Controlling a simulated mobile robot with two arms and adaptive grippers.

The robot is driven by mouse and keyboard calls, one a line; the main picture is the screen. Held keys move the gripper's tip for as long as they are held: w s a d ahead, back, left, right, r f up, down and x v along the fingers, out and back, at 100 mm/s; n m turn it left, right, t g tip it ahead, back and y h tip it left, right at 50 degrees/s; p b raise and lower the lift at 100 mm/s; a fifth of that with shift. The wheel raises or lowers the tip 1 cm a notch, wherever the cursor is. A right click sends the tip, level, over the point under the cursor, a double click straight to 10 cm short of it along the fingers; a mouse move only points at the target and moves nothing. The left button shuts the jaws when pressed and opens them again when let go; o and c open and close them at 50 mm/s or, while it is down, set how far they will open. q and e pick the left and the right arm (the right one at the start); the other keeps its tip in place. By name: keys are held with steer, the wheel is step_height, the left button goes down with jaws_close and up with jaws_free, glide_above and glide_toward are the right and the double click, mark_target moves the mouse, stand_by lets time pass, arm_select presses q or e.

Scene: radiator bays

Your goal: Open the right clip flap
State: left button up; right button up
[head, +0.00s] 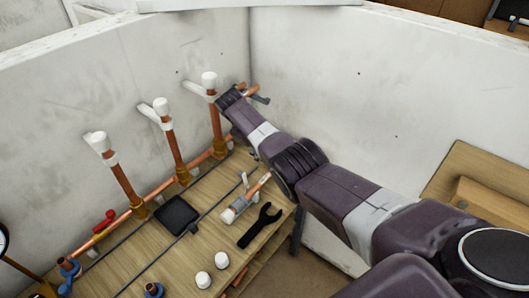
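Three upright copper pipes stand along the left wall, each with white fittings at its top. The right pipe (216,130) has a white cap (209,79) and a white clip piece (194,89) reaching left from it. I cannot tell whether its flap is open or shut. My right gripper (250,94) is at the wall corner, just right of this pipe's top. A dark finger shows there beside a short copper-coloured piece; my wrist hides much of it. I cannot tell whether the gripper touches or holds anything. My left gripper is out of view.
The middle pipe (174,150) and left pipe (122,185) stand further left, above a horizontal copper pipe (160,190). The wooden bench (135,268) holds a black tray (177,215), a dark wrench (260,225), white caps (203,280) and a red-handled valve (104,222).

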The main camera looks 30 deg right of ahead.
steer(key=v, duration=1.2)
steer(key=shift+s+f, duration=0.1)
steer(key=shift+f, duration=0.05)
